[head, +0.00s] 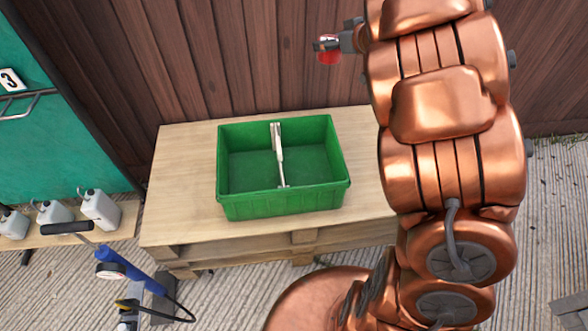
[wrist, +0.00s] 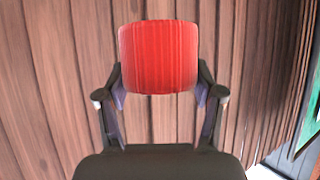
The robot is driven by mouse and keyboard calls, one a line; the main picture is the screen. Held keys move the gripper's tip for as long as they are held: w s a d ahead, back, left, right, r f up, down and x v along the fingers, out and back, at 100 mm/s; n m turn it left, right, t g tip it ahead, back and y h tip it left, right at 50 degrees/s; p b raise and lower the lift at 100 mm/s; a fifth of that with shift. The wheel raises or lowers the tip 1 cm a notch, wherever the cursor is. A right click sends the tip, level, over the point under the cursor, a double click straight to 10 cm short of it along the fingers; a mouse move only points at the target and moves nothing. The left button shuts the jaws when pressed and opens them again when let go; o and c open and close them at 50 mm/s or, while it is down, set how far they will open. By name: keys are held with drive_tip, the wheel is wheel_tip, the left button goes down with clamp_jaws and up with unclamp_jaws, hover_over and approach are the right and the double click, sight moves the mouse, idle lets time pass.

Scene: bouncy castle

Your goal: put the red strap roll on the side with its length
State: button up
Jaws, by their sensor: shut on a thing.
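The red strap roll (head: 328,57) is high at the top of the head view, in front of the plank wall. In the wrist view the roll (wrist: 158,57) is upright, its ribbed red side facing the camera. My gripper (head: 330,44) is shut on it, with one finger at each side in the wrist view. The green crate (head: 285,203) stands on the wooden pallet table, below and left of the gripper. A pale grey bar (head: 280,155) runs front to back across the crate, between a left and a right half. Both halves look empty. No length marking is readable.
The pallet table (head: 180,190) has bare wood around the crate. White canisters (head: 100,209) stand on a low board at the left. A blue pump (head: 125,265) with a gauge stands at the front left. The plank wall (head: 240,60) is close behind the table.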

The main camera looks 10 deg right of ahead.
drive_tip(key=d+f+n+y+b, duration=0.1)
drive_tip(key=d+f+b, duration=0.2)
drive_tip(key=f+b, duration=0.4)
drive_tip(key=d+f+n+b, duration=0.1)
drive_tip(key=d+f+b, duration=0.35)
drive_tip(key=f, duration=0.55)
drive_tip(key=n+g+y+b, duration=0.2)
drive_tip(key=b, duration=1.1)
hover_over(351, 167)
wheel_tip(351, 167, down, 18)
drive_tip(key=shift+s+a+f+b, duration=0.1)
drive_tip(key=shift+f+b, duration=2.6)
drive_tip(key=shift+f, duration=2.4)
drive_tip(key=shift+f, duration=0.1)
drive_tip(key=o, duration=1.3)
drive_tip(key=shift+c, duration=0.2)
drive_tip(key=p+v, duration=0.5)
drive_tip(key=v, duration=0.7)
